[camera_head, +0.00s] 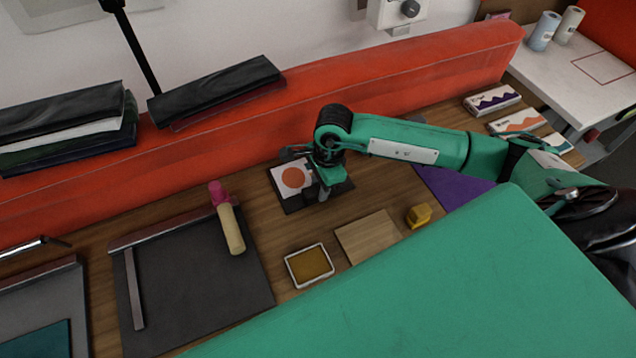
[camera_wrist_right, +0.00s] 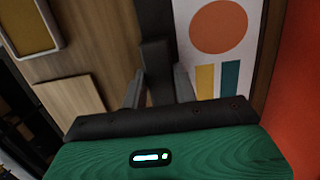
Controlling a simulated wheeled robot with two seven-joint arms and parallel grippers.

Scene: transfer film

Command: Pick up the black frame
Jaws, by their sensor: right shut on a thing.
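The black frame (camera_head: 290,206) lies by the foot of the red ledge in the head view, around a white print (camera_head: 280,172) with an orange disc. My right gripper (camera_head: 318,192) is above its right side and covers part of it. In the right wrist view, my right gripper (camera_wrist_right: 159,88) has its two fingers on either side of a black bar of the frame (camera_wrist_right: 154,22) and is shut on it. The print (camera_wrist_right: 207,60) shows bars below the disc there. I cannot tell whether the frame is lifted. My left gripper is not in view.
A framed tray (camera_head: 309,266), a wooden square (camera_head: 368,237) and a yellow block (camera_head: 418,215) are nearer on the wooden table. A grey board (camera_head: 190,290) with a pink-ended roller (camera_head: 231,230) is at left. The red ledge (camera_head: 400,85) runs behind.

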